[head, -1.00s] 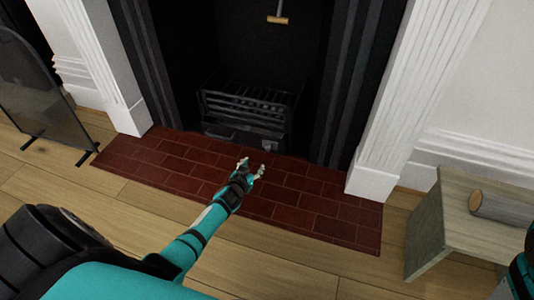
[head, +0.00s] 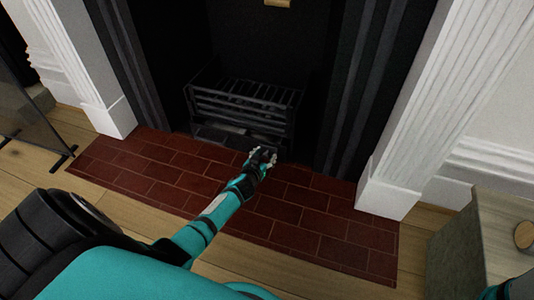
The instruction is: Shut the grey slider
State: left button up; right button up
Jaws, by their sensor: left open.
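A dark grate (head: 243,103) stands in the fireplace opening. Under its bars is a low grey front (head: 215,136) with a lighter strip on it, which may be the grey slider; it is dim, and I cannot tell how far it stands open. My left gripper (head: 263,154) is open and empty, over the back edge of the brick hearth, just in front of the lower right part of the grate. It hides part of that low front. I cannot tell whether it touches anything. My right gripper is out of view.
The red brick hearth (head: 190,180) is bare. White fireplace uprights stand left (head: 115,118) and right (head: 393,195). A dark mesh screen (head: 25,120) stands at the left. A grey wooden stand (head: 455,255) with a log (head: 525,237) is at the right. A brass-coloured piece (head: 277,3) hangs at the top.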

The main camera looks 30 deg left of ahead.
pick_arm(q)
jog(key=shift+w, duration=0.1)
grip_shut()
dwell(0.3)
